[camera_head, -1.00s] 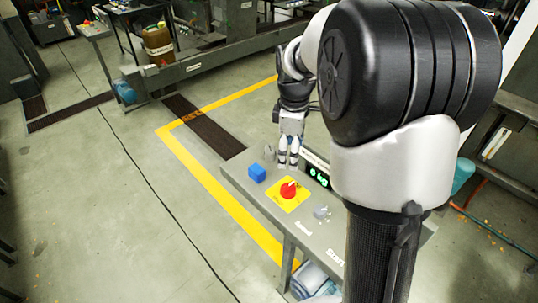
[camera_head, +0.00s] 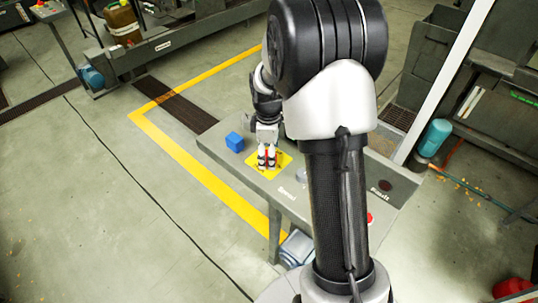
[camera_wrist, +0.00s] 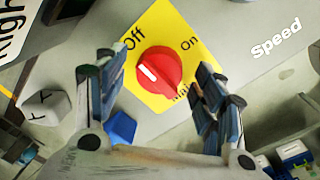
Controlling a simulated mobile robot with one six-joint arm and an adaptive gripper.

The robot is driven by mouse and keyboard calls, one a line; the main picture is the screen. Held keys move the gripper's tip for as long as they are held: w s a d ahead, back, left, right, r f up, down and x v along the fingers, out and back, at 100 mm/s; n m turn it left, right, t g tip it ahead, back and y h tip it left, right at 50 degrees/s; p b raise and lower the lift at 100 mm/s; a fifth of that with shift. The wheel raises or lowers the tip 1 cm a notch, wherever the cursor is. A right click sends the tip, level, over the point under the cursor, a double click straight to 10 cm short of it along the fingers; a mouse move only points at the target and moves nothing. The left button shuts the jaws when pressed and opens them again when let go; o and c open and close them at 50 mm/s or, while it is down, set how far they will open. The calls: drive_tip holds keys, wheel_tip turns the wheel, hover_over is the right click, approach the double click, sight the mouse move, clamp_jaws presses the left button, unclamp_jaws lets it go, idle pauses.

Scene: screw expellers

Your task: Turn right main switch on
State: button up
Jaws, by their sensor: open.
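The main switch is a round red knob (camera_wrist: 153,72) on a yellow plate (camera_wrist: 183,32) marked Off and On. Its white mark points up-left, toward Off. My gripper (camera_wrist: 157,66) is open, with one finger to each side of the knob in the wrist view. I cannot tell whether the fingers touch it. In the head view, my gripper (camera_head: 267,161) is down at the yellow plate (camera_head: 285,159) on the grey panel table, and its fingers hide most of the knob.
A blue block (camera_head: 235,142) stands left of the plate; it also shows in the wrist view (camera_wrist: 121,127). A grey-white lettered block (camera_wrist: 45,106) lies left of my gripper. A Speed label (camera_wrist: 276,40) is to the right. A red button (camera_head: 370,218) sits nearer the front.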

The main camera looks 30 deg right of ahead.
drive_tip(key=shift+f, duration=0.35)
drive_tip(key=shift+c, duration=0.4)
drive_tip(key=c, duration=1)
